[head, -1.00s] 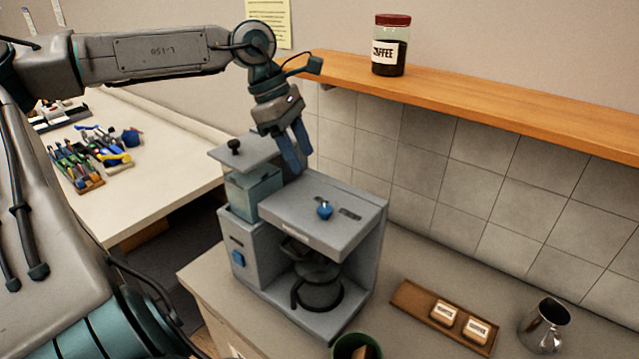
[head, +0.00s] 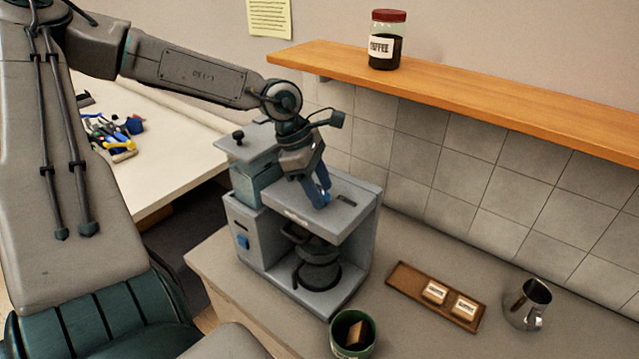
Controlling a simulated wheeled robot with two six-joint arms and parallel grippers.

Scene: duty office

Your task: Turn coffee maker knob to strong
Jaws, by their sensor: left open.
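The grey coffee maker (head: 268,240) stands on the counter in the head view, with a dark pot (head: 318,265) inside its open bay. A blue switch (head: 242,241) is on its front left. The blue knob on its top plate is now mostly hidden behind my left gripper (head: 319,200). My left gripper is open, pointing down, with its blue fingers at the knob's place on the top. I cannot tell whether the fingers touch the knob. My right gripper is not in view.
A wooden shelf (head: 470,95) with a coffee jar (head: 387,40) runs along the wall above. On the counter are a brown tray (head: 408,282) with two labelled blocks, a metal pitcher (head: 527,304) and a green cup (head: 354,332). A side table (head: 165,160) holds tools.

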